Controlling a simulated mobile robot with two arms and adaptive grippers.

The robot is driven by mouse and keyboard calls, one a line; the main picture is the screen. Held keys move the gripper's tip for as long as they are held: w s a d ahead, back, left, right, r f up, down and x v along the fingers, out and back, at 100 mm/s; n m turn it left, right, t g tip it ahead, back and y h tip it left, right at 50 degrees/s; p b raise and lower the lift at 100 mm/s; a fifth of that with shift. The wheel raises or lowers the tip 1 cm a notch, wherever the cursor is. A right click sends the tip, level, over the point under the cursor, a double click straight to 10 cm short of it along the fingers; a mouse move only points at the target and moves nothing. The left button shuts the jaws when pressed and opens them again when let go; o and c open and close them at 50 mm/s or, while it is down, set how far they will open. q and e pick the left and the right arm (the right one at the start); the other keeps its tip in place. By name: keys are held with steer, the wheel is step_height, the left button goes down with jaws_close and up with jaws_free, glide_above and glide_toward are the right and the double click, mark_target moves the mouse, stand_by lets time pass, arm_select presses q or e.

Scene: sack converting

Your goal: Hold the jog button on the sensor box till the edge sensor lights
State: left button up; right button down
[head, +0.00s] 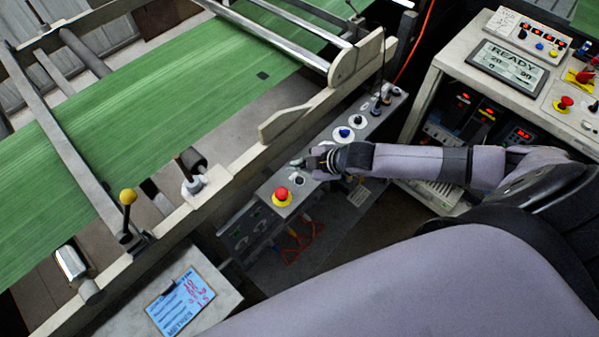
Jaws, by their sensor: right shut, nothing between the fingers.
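The sensor box (264,190) is a long grey control box along the near side of the machine frame. It carries a red mushroom button on a yellow ring (282,195), a blue button (344,132) and several dark knobs. My right gripper (305,163) is shut and empty, with its fingertips over the box top between the red button and the blue one. A small greenish part shows at its tips; I cannot tell whether this is the jog button or whether they touch it. I cannot make out the edge sensor or a light on it. My left gripper is out of view.
A green woven web (150,110) runs across the machine. A lever with a yellow ball (127,197) stands on the frame. A cabinet with a display reading READY (508,66) stands at the right. A blue note (187,301) lies at the bottom left.

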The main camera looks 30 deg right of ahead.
steer(key=b, duration=0.2)
glide_above(299, 182)
step_height(299, 182, down, 4)
steer(key=shift+f, duration=0.1)
arm_select(q)
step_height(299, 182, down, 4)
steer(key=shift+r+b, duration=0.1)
steer(key=shift+b, duration=0.3)
arm_select(e)
steer(key=shift+f, duration=0.3)
stand_by(0.4)
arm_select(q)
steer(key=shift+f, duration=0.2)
arm_select(e)
steer(key=shift+f, duration=0.4)
